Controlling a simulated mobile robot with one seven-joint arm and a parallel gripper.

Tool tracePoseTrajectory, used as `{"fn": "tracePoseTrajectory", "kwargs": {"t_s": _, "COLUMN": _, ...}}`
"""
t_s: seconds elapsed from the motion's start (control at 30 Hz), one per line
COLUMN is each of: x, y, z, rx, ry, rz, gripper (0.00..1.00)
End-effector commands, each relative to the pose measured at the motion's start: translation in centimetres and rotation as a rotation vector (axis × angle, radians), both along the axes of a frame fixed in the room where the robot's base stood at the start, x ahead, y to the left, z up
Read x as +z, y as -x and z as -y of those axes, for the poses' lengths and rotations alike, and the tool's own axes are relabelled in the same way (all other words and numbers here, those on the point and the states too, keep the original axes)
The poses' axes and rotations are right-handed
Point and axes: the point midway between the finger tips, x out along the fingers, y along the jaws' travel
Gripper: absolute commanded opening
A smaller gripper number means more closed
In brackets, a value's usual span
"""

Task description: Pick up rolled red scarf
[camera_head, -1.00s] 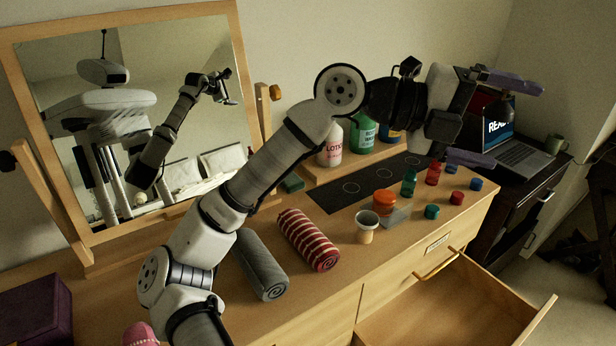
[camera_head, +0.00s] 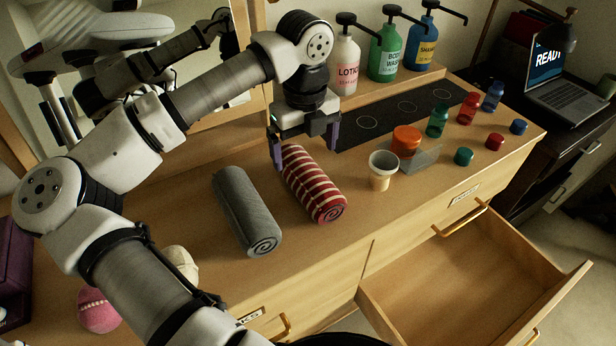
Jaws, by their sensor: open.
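The rolled red scarf (camera_head: 318,190), red with pale stripes, lies on the wooden dresser top, its spiral end facing the front. My gripper (camera_head: 305,158) points down over the scarf's back end. Its purple fingers are open, one at the scarf's left side and the other near its right side at the back. I cannot tell whether either finger touches the scarf. The far part of the scarf is partly hidden by the fingers.
A rolled grey scarf (camera_head: 245,212) lies just left. A cup (camera_head: 382,168), an orange jar (camera_head: 406,141) and small bottles stand right. Pump bottles (camera_head: 388,52) stand on a shelf behind. An open drawer (camera_head: 465,270) juts out in front. A mirror stands behind left.

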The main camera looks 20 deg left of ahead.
Motion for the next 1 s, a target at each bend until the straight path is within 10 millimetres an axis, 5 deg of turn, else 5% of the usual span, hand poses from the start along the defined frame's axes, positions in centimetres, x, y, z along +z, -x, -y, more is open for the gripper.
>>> {"fn": "tracePoseTrajectory", "kwargs": {"t_s": 0.7, "x": -7.9, "y": 0.6, "z": 0.5, "rx": -0.001, "ry": 0.004, "rz": 0.001, "gripper": 0.95}}
{"fn": "tracePoseTrajectory", "kwargs": {"t_s": 1.0, "x": -8.3, "y": 0.6, "z": 0.5, "rx": -0.001, "ry": 0.001, "rz": 0.003, "gripper": 0.9}}
